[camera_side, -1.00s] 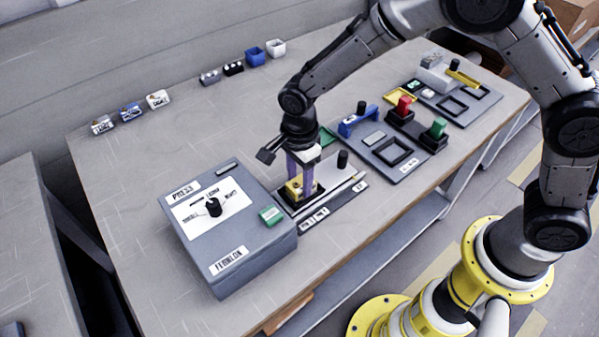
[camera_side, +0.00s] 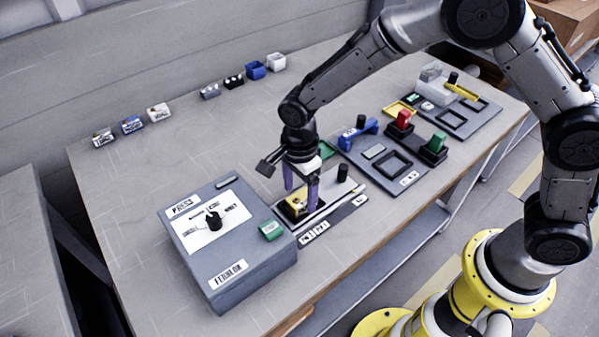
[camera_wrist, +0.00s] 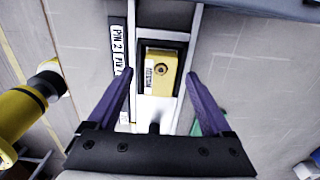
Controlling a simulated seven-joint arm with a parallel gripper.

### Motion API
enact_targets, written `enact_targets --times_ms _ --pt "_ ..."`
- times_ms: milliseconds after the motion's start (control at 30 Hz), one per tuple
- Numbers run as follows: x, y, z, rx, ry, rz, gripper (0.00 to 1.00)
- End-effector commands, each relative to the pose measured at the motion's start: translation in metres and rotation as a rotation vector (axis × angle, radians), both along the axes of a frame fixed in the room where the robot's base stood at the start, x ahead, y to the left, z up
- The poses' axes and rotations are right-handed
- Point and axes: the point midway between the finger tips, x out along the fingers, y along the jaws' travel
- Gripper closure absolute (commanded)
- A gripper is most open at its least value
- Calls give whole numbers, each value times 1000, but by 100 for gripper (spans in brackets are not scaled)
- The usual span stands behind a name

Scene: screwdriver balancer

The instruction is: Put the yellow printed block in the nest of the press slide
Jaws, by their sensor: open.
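The yellow printed block (camera_wrist: 160,72) sits inside the black-framed nest (camera_wrist: 174,46) of the press slide, seen from above in the wrist view. It shows a white printed label and a round dark hole. In the side view the block (camera_side: 296,203) is in the dark nest beside the grey press box, partly hidden by a finger. My gripper (camera_wrist: 160,78) is open, with its purple fingers apart on either side of the slide and clear of the block. In the side view my gripper (camera_side: 301,190) is just above the nest. Whether the block lies fully flat cannot be told.
The grey press box (camera_side: 230,250) with a knob and green button stands left of the nest. A black upright knob (camera_side: 343,172) is on the slide's right. Fixture plates with blue, red and green parts (camera_side: 385,165) lie further right.

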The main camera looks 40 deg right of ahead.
Motion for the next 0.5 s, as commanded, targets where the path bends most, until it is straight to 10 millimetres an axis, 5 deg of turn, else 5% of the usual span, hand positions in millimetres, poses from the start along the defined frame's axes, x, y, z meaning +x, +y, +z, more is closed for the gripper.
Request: enact_targets --times_ms 500 --pt "1 1 103 3 -6 0 16"
